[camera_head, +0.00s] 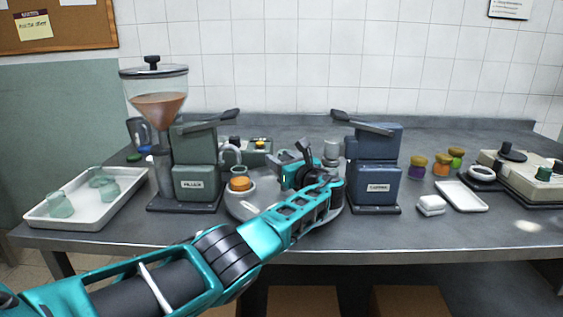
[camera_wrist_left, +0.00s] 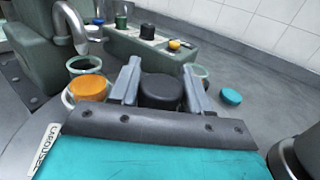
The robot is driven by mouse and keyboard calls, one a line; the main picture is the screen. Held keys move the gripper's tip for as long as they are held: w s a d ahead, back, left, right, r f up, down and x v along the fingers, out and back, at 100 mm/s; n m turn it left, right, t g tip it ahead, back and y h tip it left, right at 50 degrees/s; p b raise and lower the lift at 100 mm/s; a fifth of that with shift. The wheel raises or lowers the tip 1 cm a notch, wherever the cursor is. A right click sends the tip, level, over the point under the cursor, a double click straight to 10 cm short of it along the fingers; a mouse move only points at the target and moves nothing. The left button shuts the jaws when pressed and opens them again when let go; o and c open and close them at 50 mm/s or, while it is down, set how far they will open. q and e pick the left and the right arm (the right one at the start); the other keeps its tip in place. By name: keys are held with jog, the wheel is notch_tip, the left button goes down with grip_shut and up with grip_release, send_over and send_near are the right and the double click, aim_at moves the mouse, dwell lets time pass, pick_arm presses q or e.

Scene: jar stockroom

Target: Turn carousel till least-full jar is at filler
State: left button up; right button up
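The carousel (camera_head: 242,206) is a pale grey round plate at the middle of the bench, and its label (camera_wrist_left: 43,150) shows in the left wrist view. My left gripper (camera_head: 300,172) is over it, and my arm hides much of it. In the left wrist view the fingers (camera_wrist_left: 161,78) flank a black knob (camera_wrist_left: 161,90) and appear closed against its sides. A jar with an orange top or filling (camera_head: 240,184) stands at the carousel's left. Another jar (camera_wrist_left: 84,65) is below the curved spout (camera_head: 230,152). A third jar rim (camera_wrist_left: 201,72) shows behind the right finger. Fill levels are unclear.
The green filler machine (camera_head: 196,182) with its brown-filled hopper stands left, the blue machine (camera_head: 376,182) right. A white tray (camera_head: 88,212) holds several glass jars. Coloured jars (camera_head: 441,166), a small white tray (camera_head: 462,197) and a scale-like device (camera_head: 520,180) stand at right.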

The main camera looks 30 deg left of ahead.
pick_arm(q)
jog(key=shift+o, duration=1.4)
pick_arm(e)
jog(key=shift+f, duration=0.2)
pick_arm(q)
jog(key=shift+s+d+p, duration=0.25)
jog(key=shift+d+p, duration=0.05)
jog(key=shift+d, duration=0.25)
jog(key=p+v, duration=0.2)
jog(key=v, duration=0.9)
jog(key=shift+s+d+f, duration=0.1)
jog(key=shift+s+d, duration=0.15)
jog(key=shift+s, duration=0.05)
pick_arm(e)
jog(key=shift+s+d+r, duration=0.45)
jog(key=shift+d+r, duration=0.2)
pick_arm(q)
jog(key=shift+d, duration=0.15)
pick_arm(e)
jog(key=shift+d+h, duration=0.15)
jog(key=shift+h, duration=0.15)
